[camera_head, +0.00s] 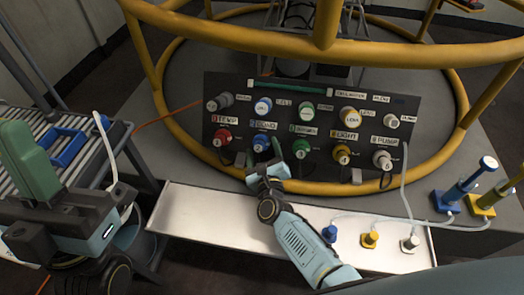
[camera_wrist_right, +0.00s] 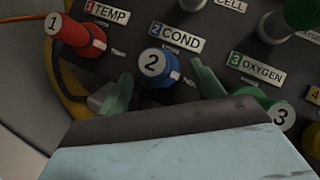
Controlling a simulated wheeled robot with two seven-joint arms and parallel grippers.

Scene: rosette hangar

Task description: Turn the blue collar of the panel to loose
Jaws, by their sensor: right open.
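The blue collar (camera_head: 261,142) with a white cap marked 2 is on the lower row of the dark panel (camera_head: 235,100), by the COND label. It also shows in the right wrist view (camera_wrist_right: 157,64). My right gripper (camera_head: 263,158) is open just in front of it. In the right wrist view its two fingers (camera_wrist_right: 160,85) stand to the left and right of the collar, apart from its sides as far as I can see. My left gripper (camera_head: 35,165), with green fingers, is at the far left, away from the panel.
A red collar (camera_head: 221,138) is left of the blue one and a green collar (camera_head: 300,145) is right. A yellow ring rail (camera_head: 240,40) surrounds the panel. A white tray (camera_head: 205,215) lies in front. Blue and yellow posts (camera_head: 484,205) stand at right. A slatted rack (camera_head: 75,140) is at left.

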